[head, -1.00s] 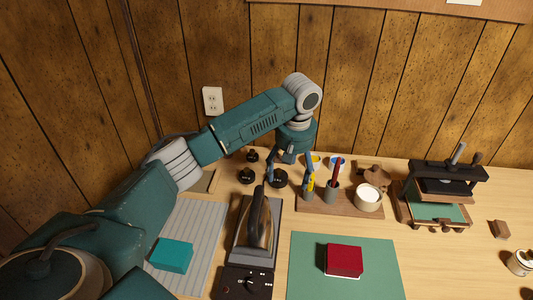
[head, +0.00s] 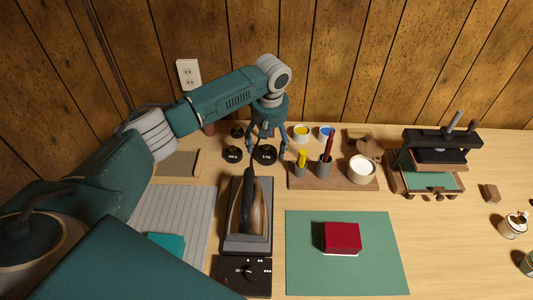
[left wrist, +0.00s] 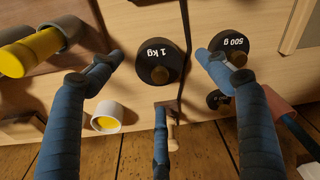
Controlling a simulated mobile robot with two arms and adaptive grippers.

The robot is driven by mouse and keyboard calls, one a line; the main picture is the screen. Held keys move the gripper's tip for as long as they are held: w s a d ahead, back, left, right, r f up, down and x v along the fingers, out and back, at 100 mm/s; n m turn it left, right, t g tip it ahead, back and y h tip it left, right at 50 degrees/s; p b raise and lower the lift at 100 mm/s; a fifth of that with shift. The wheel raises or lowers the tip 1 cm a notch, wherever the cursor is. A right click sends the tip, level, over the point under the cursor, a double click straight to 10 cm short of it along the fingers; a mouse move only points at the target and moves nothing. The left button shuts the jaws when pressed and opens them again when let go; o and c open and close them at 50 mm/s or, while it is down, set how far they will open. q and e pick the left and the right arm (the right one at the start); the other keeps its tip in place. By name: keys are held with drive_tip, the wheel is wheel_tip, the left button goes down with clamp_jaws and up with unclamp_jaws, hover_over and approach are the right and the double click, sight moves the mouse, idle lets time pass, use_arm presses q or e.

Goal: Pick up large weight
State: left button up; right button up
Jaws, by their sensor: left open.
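The large weight, a round black disc marked 1 kg (head: 265,154) with a small knob, stands on the table near the back wall. It also shows in the left wrist view (left wrist: 160,65). My left gripper (head: 266,147) points down above it, with blue fingers spread on either side and nothing held. In the left wrist view the fingertips (left wrist: 160,62) lie left and right of the weight, with a third finger below it. I cannot tell whether any finger touches it. My right gripper is not in view.
The 500 g weight (head: 233,154) stands close on the left, with a smaller weight (head: 237,132) behind it. An iron (head: 250,215) stands in front. A wooden rack (head: 333,176) with pens is at right. Paint pots (head: 302,133) stand behind. A dark cord (left wrist: 183,60) passes beside the weight.

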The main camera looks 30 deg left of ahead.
sight(267, 145)
use_arm(q)
drive_tip(key=shift+w+a+f, duration=0.15)
drive_tip(key=shift+f, duration=1.6)
drive_tip(key=shift+r, duration=0.1)
drive_tip(key=c, duration=1.7)
drive_tip(key=shift+w, duration=0.1)
clamp_jaws()
drive_tip(key=shift+r, duration=0.1)
wheel_tip(267, 145, up, 20)
drive_tip(key=b, duration=0.1)
